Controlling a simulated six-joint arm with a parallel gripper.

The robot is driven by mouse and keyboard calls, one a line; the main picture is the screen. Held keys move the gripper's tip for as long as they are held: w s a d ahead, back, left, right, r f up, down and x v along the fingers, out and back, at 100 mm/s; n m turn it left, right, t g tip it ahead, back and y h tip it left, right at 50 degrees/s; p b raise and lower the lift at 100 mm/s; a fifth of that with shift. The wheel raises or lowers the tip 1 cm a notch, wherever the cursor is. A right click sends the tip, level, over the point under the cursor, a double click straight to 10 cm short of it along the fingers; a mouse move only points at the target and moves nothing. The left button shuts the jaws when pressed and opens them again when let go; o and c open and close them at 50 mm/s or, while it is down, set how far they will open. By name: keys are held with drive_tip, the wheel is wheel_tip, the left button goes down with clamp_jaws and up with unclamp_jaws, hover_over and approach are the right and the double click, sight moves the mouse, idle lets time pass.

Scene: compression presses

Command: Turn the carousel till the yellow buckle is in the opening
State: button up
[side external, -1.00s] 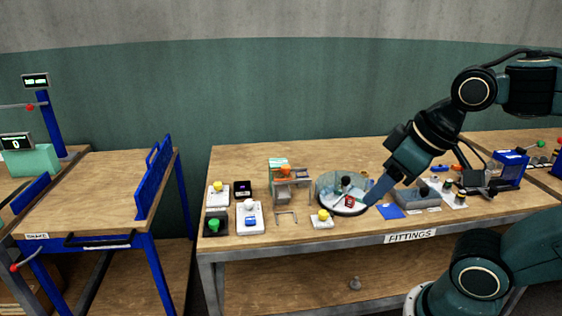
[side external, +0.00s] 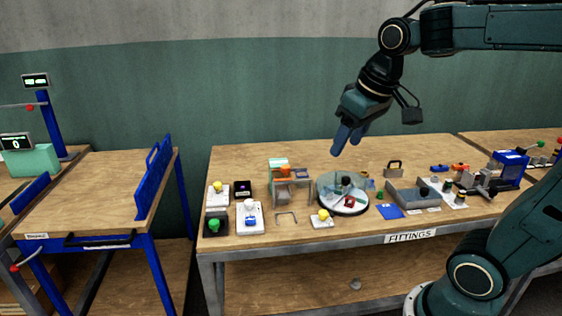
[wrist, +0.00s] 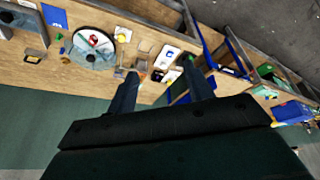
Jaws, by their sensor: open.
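The carousel (side external: 330,203) is a round, pale disc with a clear wall at its back, on the middle of the fittings table. A red piece (side external: 349,202) sits in its front part and a dark knob (side external: 346,181) stands near its centre. The carousel also shows at the upper left of the wrist view (wrist: 84,60), with the red piece (wrist: 94,40) on it. I cannot make out a yellow buckle or the opening for certain. My gripper (side external: 345,143) is open and empty, above and behind the carousel, touching nothing. Its two fingers also show in the wrist view (wrist: 162,88).
A small rack (side external: 290,173) stands left of the carousel, and a yellow-knobbed block (side external: 322,219) sits in front. Several button boxes lie farther left. A grey tray (side external: 418,196) and blue plate (side external: 390,212) lie to the right. The table's back strip is mostly clear.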

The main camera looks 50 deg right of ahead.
drive_tip(key=w+d+m+g, duration=0.1)
drive_tip(key=w+d, duration=0.7)
drive_tip(key=m+g, duration=0.3)
hover_over(346, 178)
wheel_tip(346, 178, down, 15)
drive_tip(key=shift+d+f+y, duration=0.15)
drive_tip(key=shift+f+y, duration=0.05)
drive_tip(key=shift+y, duration=0.2)
wheel_tip(346, 178, down, 14)
drive_tip(key=shift+r, duration=0.1)
clamp_jaws()
